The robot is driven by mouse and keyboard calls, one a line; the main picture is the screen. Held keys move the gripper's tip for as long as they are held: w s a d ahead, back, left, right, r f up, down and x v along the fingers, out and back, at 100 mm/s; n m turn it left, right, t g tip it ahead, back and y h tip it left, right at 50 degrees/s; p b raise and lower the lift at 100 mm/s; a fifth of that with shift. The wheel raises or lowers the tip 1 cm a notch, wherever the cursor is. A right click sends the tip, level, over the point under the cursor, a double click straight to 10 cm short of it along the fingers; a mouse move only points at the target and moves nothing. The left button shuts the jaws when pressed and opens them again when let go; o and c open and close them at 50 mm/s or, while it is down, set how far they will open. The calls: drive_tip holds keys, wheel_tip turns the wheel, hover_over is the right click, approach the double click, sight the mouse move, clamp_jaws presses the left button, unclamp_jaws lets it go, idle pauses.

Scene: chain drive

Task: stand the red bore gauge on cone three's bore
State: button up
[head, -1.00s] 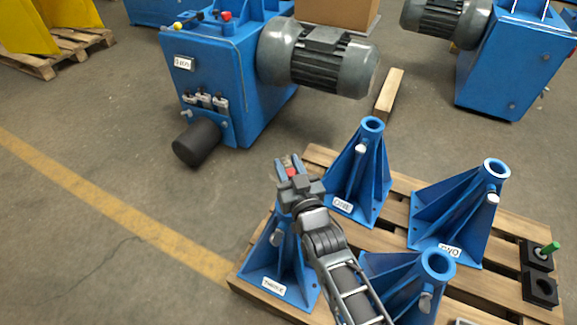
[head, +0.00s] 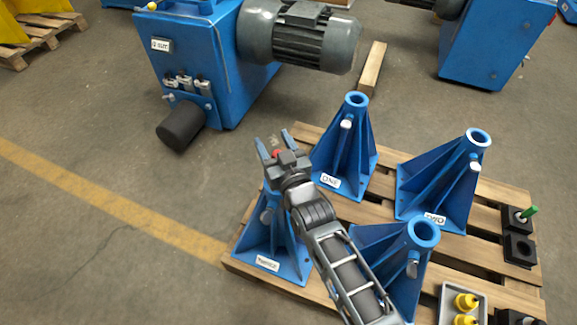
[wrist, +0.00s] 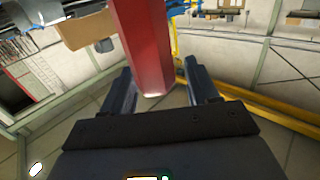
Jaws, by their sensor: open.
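The red bore gauge (wrist: 143,45) shows in the wrist view as a red six-sided bar between my two spread fingers. Gaps show on both sides of its lower end. My gripper (head: 273,142) is open above cone three (head: 285,250), the blue ribbed cone at the pallet's left corner. In the head view only a small red spot of the gauge (head: 277,153) shows by the jaws. My gripper and arm hide cone three's top, so I cannot tell whether the gauge rests on its bore.
Cone one (head: 345,160), cone two (head: 440,190) and another blue cone (head: 385,265) stand on the wooden pallet (head: 488,262). A green gauge (head: 530,211) stands in a black block at the right. A grey tray (head: 449,300) holds yellow pieces. A blue motor unit (head: 225,70) stands behind.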

drive_tip(key=p+v, duration=0.4)
drive_tip(key=v, duration=0.8)
drive_tip(key=shift+p, duration=0.35)
drive_tip(key=shift+r, duration=0.1)
drive_tip(key=s+d+r+m+h, duration=0.25)
drive_tip(key=s+d, duration=0.35)
drive_tip(key=s, duration=0.5)
drive_tip(key=s+d+r+m+h, duration=0.25)
drive_tip(key=s+d, duration=0.35)
drive_tip(key=s, duration=0.6)
drive_tip(key=s+d+r+g+h, duration=0.1)
drive_tip(key=s+d+r+h, duration=0.1)
drive_tip(key=s+d+r, duration=0.7)
drive_tip(key=s+r, duration=0.4)
drive_tip(key=r, duration=0.1)
drive_tip(key=shift+s+d+g+h, duration=0.25)
drive_tip(key=shift+s+g+h, duration=0.05)
drive_tip(key=shift+s, duration=0.05)
